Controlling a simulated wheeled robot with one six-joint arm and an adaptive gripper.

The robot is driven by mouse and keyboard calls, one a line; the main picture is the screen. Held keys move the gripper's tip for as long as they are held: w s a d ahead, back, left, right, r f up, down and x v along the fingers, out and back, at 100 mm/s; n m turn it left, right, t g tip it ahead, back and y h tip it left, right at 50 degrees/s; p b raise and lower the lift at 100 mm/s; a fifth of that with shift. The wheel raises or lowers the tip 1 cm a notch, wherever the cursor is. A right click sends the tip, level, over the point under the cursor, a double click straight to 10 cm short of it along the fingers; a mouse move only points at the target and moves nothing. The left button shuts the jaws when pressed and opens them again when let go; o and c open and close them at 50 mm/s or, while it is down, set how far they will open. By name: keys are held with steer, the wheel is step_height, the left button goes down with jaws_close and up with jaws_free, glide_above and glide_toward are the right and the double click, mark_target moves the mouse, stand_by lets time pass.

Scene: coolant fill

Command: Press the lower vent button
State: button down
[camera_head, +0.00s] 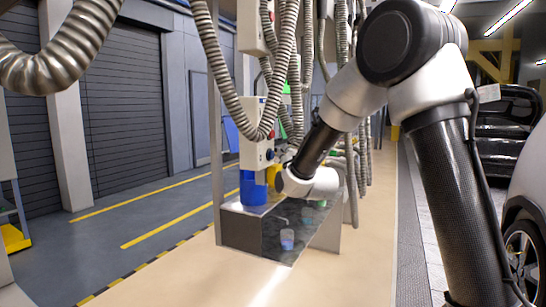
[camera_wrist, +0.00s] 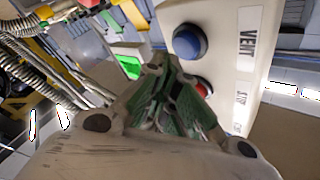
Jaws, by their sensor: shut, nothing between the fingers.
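A pale control box (camera_head: 252,150) hangs in the middle of the head view. A blue button (camera_head: 270,154) shows on its side. In the wrist view the box (camera_wrist: 270,60) is close at the right. It carries a blue button (camera_wrist: 188,42) beside the printed word VENT and a red button (camera_wrist: 203,86) beside a second, blurred label. My gripper (camera_wrist: 163,65) is shut and empty, its tips just left of the two buttons in the picture. The red button is partly hidden behind a finger. I cannot tell whether the tips touch anything.
Ribbed hoses (camera_head: 290,60) hang above and behind the box. A low metal stand (camera_head: 242,228) with a blue container (camera_head: 253,190) is below it. Green parts (camera_wrist: 128,65) lie left of my gripper in the wrist view. A car (camera_head: 525,230) stands at the right. The floor at front left is clear.

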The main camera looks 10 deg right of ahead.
stand_by(0.3)
steer(key=shift+w+a, duration=0.2)
steer(key=shift+a, duration=0.15)
steer(key=shift+w+a, duration=0.35)
steer(key=shift+a, duration=0.05)
stand_by(0.8)
stand_by(0.3)
steer(key=shift+s+d, duration=0.55)
steer(key=shift+d, duration=0.2)
steer(key=s+d, duration=0.1)
steer(key=d, duration=0.1)
steer(key=s+d, duration=0.2)
stand_by(0.8)
